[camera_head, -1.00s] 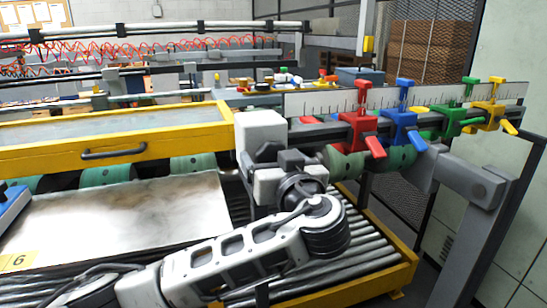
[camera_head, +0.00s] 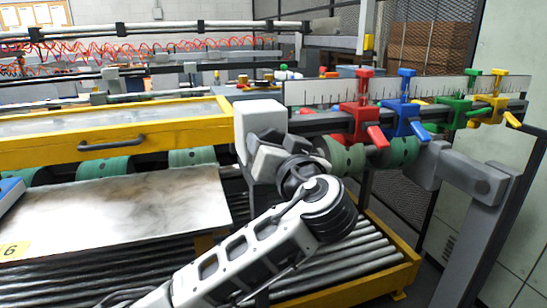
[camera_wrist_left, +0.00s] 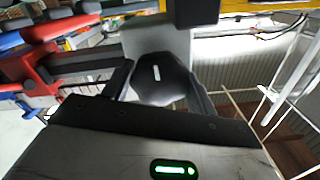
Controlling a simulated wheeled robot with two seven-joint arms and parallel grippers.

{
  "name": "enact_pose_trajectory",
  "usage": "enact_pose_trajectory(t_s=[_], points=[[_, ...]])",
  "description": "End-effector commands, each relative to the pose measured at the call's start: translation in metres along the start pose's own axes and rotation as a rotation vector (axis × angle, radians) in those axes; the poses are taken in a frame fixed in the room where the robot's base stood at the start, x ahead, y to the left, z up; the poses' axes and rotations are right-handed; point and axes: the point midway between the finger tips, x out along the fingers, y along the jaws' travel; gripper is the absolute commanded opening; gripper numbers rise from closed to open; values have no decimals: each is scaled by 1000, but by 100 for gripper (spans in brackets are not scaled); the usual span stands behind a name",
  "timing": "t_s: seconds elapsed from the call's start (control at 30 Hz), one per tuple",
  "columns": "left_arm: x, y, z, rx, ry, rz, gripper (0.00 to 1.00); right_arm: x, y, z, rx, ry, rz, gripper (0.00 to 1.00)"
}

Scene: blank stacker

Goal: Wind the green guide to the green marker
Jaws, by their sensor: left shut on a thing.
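The green guide (camera_head: 452,110) is a clamp with a top screw and a slanted lever, on the grey rail at the right, between the blue and yellow guides. I cannot make out a green marker for certain on the white ruled scale (camera_head: 320,93). My left gripper (camera_head: 262,148) is at the light grey box at the rail's left end, well left of the green guide. In the left wrist view it is shut on a dark knob (camera_wrist_left: 158,80) with a white mark, in front of the box. My right gripper is not in view.
The red guide (camera_head: 360,110), blue guide (camera_head: 404,112) and yellow guide (camera_head: 491,108) share the rail. A yellow-framed panel (camera_head: 60,156) lies left of the box. A pale sheet (camera_head: 120,215) and rollers (camera_head: 345,260) lie below, near my forearm.

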Motion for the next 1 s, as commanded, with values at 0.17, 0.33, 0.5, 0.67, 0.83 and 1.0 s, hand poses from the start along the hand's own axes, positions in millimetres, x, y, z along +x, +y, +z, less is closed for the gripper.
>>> enact_pose_trajectory(t_s=[0.17,0.33,0.5,0.67,0.83,1.0], points=[[0,0,0,169,-3,0,35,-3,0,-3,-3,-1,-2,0],[0,-1,-2,333,-3,0,35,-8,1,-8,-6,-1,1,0],[0,-1,-2,495,-3,1,35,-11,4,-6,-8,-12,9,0],[0,0,-2,638,-2,2,35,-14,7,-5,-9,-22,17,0],[0,0,-1,772,-1,1,35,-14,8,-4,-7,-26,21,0],[0,0,-1,875,0,2,35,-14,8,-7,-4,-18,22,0]])
